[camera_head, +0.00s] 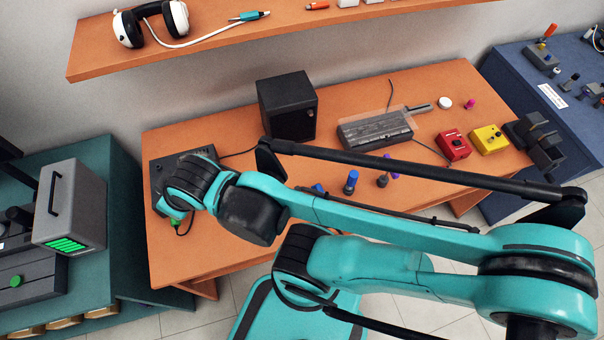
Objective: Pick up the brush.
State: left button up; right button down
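I cannot pick out the brush for certain. A flat, pale translucent piece with a dark handle (420,107) lies on top of a long dark grey block (368,134) on the orange table; it may be a tool such as a brush. A slim teal tool (249,16) lies on the upper shelf. My teal arm comes in from the right and crosses the front of the table, hiding part of it. I see no gripper fingers at its far end, and no arm comes in from the left.
On the orange table (240,262) stand a black box (288,103), a red box (453,145), a yellow box (489,138) and small knobbed parts. White headphones (150,22) lie on the shelf (97,56). A green bench stands left, a blue one right.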

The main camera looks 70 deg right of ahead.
aim_at(318, 187)
jog(key=k+z, duration=0.15)
jog(key=z, duration=0.2)
jog(key=k+z, duration=0.1)
jog(key=z, duration=0.25)
jog(key=k+l+z, duration=0.1)
jog(key=z, duration=1.35)
